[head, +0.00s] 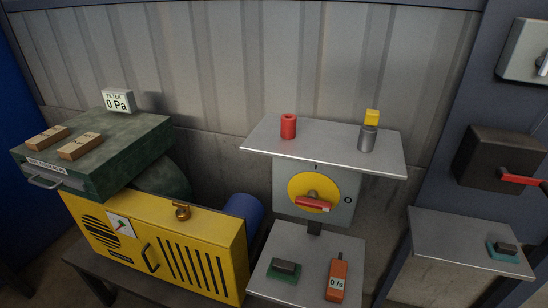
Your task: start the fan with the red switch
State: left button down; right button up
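A red switch handle (313,204) sits on a round yellow plate (300,188) on a grey box below the middle shelf. The handle lies about level, its end towards the "O" mark at the right; an "I" mark is above the plate. A second red lever (520,180) is on a dark box (490,158) at the right wall. A fan is not plainly visible; a rounded green housing (166,178) is partly hidden behind the yellow cabinet (160,245). An orange meter (337,281) reads "0 /s". Neither of my grippers is in view.
The middle shelf (330,143) holds a red cylinder (288,126) and a grey cylinder with a yellow top (367,138). The lower shelf (310,255) holds a green-based block (284,270). A filter display (117,101) reads "0 Pa". The right shelf (450,235) is mostly clear.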

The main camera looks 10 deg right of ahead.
aim_at(311, 201)
jog(key=k, duration=0.5)
jog(key=u, duration=1.6)
jog(key=i, duration=1.1)
jog(key=z, duration=2.2)
